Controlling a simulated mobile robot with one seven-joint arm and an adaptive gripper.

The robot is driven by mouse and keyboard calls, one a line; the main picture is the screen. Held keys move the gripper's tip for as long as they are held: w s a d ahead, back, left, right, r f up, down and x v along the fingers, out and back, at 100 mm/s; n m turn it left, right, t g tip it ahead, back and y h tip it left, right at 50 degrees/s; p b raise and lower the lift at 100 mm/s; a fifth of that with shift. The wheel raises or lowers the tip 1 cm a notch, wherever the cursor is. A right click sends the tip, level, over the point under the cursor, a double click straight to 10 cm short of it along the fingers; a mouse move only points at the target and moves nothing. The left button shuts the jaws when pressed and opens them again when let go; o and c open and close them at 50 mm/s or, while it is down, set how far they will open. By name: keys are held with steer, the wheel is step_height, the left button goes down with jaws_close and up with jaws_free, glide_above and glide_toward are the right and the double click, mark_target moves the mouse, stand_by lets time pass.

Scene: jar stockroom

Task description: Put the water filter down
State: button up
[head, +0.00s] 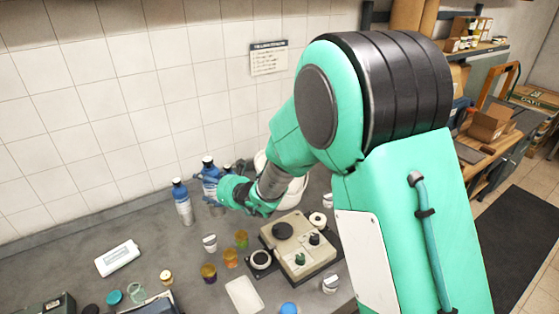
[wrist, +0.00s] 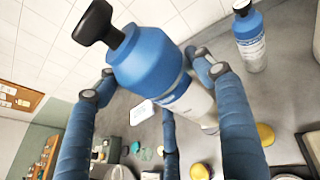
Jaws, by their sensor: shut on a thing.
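The water filter (wrist: 150,58) is a blue-topped white cylinder with a black cap. In the wrist view it stands tilted between my blue fingers, its cap toward the upper left. My gripper (head: 226,188) is shut around it, and in the head view the filter's blue top (head: 209,172) shows just above the fingers, near the back wall. The fingers hide part of its lower body, and I cannot tell whether its base touches the grey counter (head: 70,258).
A similar blue-and-white bottle (head: 182,202) stands close on the left; a bottle of this kind also shows in the wrist view (wrist: 250,38). Small jars (head: 209,272) and a beige device (head: 298,255) stand in front.

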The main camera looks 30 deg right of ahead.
mark_target(206, 169)
step_height(206, 169, up, 7)
steer(key=shift+r, duration=0.15)
steer(key=w+d+m+h+b, duration=0.15)
steer(key=w+d, duration=0.25)
steer(key=d, duration=1.1)
steer(key=w+d+m+h+b, duration=0.1)
steer(key=w+d+m+h, duration=0.3)
steer(key=d, duration=1)
steer(key=w+d+h+b, duration=0.15)
steer(key=w+d, duration=0.35)
steer(key=d, duration=1)
steer(key=shift+w+d+f, duration=0.1)
steer(key=shift+d+f, duration=0.1)
steer(key=shift+f, duration=1)
steer(key=shift+w+d+f, duration=0.1)
steer(key=shift+d+f, duration=0.05)
steer(key=shift+f, duration=1.15)
steer(key=shift+f+b, duration=0.3)
steer(key=shift+f, duration=2.2)
